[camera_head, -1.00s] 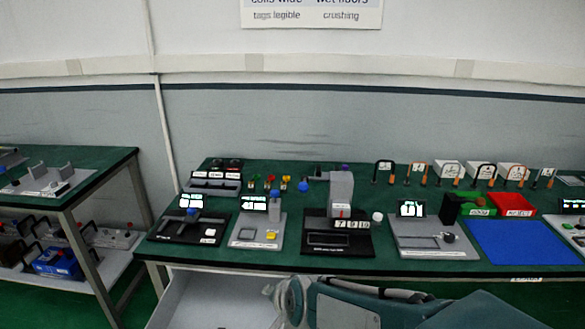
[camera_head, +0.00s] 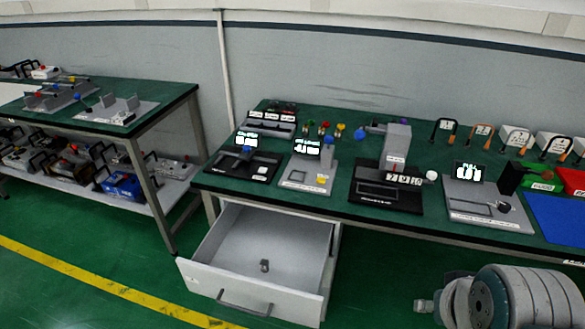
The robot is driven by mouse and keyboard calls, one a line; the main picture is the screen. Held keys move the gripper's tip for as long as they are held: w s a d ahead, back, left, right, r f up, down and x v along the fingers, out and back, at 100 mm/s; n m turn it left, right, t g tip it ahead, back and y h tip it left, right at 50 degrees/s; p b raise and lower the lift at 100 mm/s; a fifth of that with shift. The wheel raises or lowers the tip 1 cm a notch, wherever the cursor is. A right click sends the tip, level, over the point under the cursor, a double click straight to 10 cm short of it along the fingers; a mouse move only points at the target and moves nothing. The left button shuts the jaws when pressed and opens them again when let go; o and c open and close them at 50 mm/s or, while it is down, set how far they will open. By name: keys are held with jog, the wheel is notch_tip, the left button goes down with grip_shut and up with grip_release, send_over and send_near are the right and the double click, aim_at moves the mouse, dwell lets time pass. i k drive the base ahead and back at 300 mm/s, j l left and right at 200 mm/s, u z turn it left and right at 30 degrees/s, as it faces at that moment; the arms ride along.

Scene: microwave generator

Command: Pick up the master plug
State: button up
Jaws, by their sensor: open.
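The drawer (camera_head: 209,252) under the green bench is pulled open. A small dark grey piece (camera_head: 265,265) sits on its pale floor, right of the middle; it may be the master plug, but it is too small to tell for sure. Nothing else shows in the drawer. Part of my arm fills the bottom right corner, apart from the drawer. My gripper itself does not show.
The green bench (camera_head: 330,217) carries several devices with lit displays, coloured knobs and a blue mat (camera_head: 558,215). A second bench (camera_head: 160,108) with a loaded lower shelf stands at left. Green floor with a yellow line (camera_head: 90,277) is open in front.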

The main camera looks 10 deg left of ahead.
aim_at(264, 265)
jog(key=k+l+u, duration=0.1)
jog(key=u, duration=1.2)
